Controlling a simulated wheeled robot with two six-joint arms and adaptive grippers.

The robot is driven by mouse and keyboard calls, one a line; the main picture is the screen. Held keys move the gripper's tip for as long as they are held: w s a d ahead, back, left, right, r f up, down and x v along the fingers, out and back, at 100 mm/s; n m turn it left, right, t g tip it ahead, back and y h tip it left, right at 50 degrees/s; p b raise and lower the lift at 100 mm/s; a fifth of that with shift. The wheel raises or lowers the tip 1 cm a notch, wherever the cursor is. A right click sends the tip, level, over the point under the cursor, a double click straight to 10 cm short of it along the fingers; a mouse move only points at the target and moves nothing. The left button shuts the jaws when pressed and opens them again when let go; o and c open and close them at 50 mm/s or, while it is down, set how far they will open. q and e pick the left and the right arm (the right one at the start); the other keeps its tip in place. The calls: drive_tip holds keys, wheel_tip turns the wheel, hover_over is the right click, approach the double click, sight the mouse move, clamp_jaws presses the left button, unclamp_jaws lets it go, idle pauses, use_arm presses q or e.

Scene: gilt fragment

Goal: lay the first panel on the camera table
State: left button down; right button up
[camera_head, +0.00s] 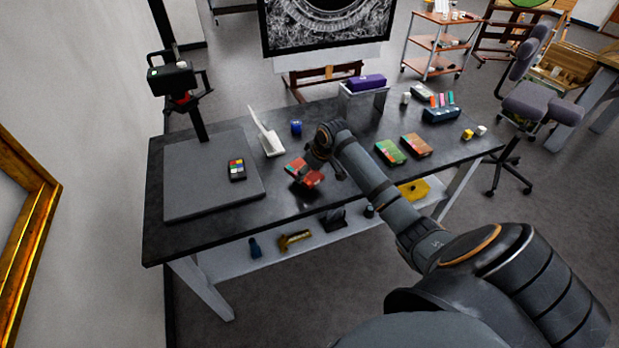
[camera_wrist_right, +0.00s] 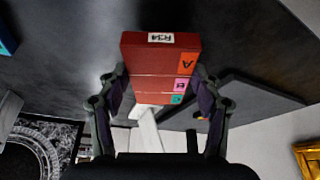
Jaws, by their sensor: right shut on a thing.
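My right gripper (camera_head: 318,164) is shut on a red panel block (camera_head: 303,172), held over the dark table just right of the grey board. In the right wrist view the block (camera_wrist_right: 160,60) sits between the two fingers, with a white "R34" label and orange, pink and teal lettered tags. A dark shadow lies below it in the head view. The grey camera board (camera_head: 205,200) lies at the table's left end, under a black camera (camera_head: 172,79) on a post. My left gripper is not in view.
A small colour chart (camera_head: 237,170) lies on the board. A white angled stand (camera_head: 267,138) and a blue cup (camera_head: 296,128) stand behind. A green panel (camera_head: 390,151) and an orange-brown panel (camera_head: 416,145) lie to the right. The board is mostly bare.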

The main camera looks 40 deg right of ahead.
sight(311, 175)
drive_tip(key=shift+w+d+f, duration=0.15)
drive_tip(key=shift+d+f, duration=0.05)
drive_tip(key=shift+f, duration=0.05)
drive_tip(key=shift+f+p, duration=0.55)
drive_tip(key=shift+f, duration=1)
drive_tip(key=shift+f, duration=0.15)
drive_tip(key=o, duration=1.2)
drive_tip(key=v, duration=1.2)
drive_tip(key=shift+b, duration=0.3)
